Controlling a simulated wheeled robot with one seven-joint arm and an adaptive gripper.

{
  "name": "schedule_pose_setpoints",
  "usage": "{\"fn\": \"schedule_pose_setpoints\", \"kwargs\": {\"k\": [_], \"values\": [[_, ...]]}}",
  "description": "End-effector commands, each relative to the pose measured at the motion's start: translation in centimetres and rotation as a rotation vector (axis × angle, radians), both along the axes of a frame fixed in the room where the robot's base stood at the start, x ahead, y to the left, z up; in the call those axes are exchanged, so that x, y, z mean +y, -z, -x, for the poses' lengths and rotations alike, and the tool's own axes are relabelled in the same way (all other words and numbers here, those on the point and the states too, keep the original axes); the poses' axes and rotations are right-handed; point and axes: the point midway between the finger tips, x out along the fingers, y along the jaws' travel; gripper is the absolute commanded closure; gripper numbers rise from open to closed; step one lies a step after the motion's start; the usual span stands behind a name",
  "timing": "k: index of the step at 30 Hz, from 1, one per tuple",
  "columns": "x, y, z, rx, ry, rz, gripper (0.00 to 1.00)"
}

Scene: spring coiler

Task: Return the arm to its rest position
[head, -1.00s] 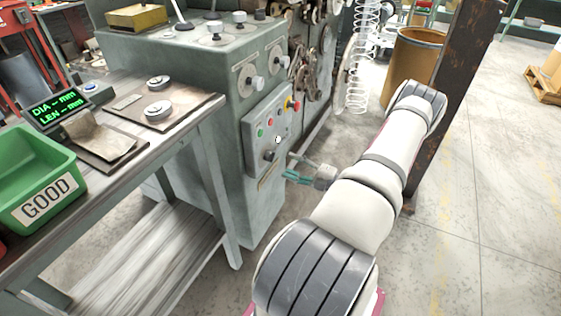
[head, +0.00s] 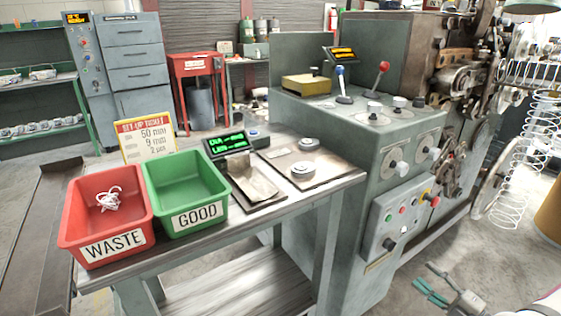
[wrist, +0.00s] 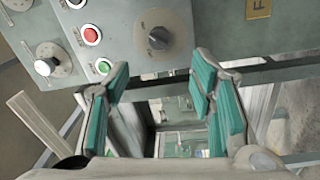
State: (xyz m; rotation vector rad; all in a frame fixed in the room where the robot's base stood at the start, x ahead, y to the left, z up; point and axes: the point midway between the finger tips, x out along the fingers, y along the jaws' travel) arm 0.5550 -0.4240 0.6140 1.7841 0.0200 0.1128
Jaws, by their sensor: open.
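My gripper (head: 440,290) shows at the lower right of the head view, low in front of the coiler's control panel (head: 397,222). Its teal-padded fingers are apart with nothing between them, as the wrist view (wrist: 163,105) also shows. In the wrist view the panel's black knob (wrist: 159,40) and red button (wrist: 91,36) lie just above and beyond the fingers, not touched as far as I can tell. Most of my arm is out of the head view, with only a white part at the lower right edge.
The coiler cabinet (head: 335,160) stands beside the bench (head: 285,215). On the bench are a red WASTE bin (head: 75,222) holding tangled wire and a green GOOD bin (head: 160,208), which looks empty. A long wire coil (head: 518,185) hangs at right. Floor is open in front of the cabinet.

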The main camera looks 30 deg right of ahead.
Motion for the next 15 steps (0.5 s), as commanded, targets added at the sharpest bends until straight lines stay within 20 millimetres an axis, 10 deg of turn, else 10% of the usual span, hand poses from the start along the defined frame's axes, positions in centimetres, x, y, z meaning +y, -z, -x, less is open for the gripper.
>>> {"fn": "schedule_pose_setpoints", "kwargs": {"k": [5, 15], "values": [[0.5, -1.4, -1.1, 0.007, -0.051, 0.054, 0.5], [8.6, -12.5, -9.2, -0.009, -0.539, 0.579, 0.5]]}}
